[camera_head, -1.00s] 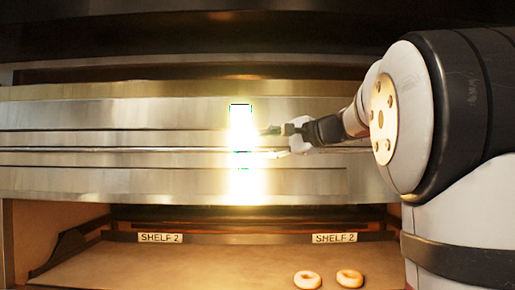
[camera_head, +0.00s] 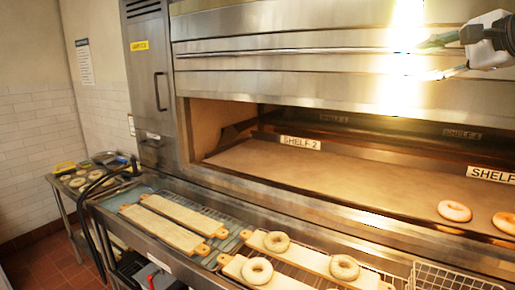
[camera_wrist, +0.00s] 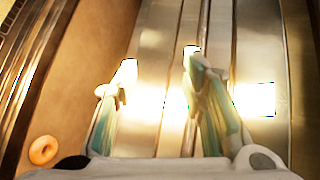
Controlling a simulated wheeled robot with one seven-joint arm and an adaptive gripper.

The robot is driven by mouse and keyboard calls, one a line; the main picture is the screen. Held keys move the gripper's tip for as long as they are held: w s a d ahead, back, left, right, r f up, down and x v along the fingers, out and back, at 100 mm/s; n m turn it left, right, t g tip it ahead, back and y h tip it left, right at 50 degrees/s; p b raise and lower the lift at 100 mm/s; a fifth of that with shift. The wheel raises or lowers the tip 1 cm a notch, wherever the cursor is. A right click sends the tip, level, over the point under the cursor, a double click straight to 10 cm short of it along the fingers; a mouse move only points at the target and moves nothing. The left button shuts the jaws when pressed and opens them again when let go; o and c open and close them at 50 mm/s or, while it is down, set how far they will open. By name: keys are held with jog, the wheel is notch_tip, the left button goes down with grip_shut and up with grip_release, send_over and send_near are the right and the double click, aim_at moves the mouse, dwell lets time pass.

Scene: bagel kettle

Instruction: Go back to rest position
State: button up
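My gripper (camera_head: 445,57) is at the upper right of the head view, in front of the steel oven front above the shelf opening. Its two fingers are spread apart with nothing between them. The wrist view also shows the open fingers (camera_wrist: 160,85) against the bright steel oven front (camera_wrist: 265,60). A strong glare lies behind them. The rest of my arm is mostly outside the head view.
The open oven deck (camera_head: 330,165) marked SHELF 2 holds bagels (camera_head: 455,211) at right. Below, wooden boards (camera_head: 175,225) lie on a counter, some with bagels (camera_head: 257,271). A wire basket (camera_head: 450,278) stands front right. A side table with a tray (camera_head: 75,180) is at left.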

jog(key=s+a+f+n+g+b, duration=0.1)
jog(key=s+a+f+n+g, duration=0.3)
jog(key=a+f, duration=0.4)
jog(key=s+a+f+n+g, duration=0.2)
jog(key=s+a+f+n, duration=0.1)
jog(key=s+a+f, duration=0.4)
jog(key=s+a+f+n+g+h+b, duration=0.1)
jog(key=s+a+f+n+g+h, duration=0.1)
jog(key=s+f+n, duration=0.6)
jog(key=shift+s+a+f+g+h+b, duration=0.3)
jog(key=shift+s+a+f+h, duration=0.6)
jog(key=shift+s+f, duration=1.9)
jog(key=shift+w+d+f, duration=0.15)
jog(key=shift+w+f, duration=0.75)
jog(key=shift+w, duration=0.05)
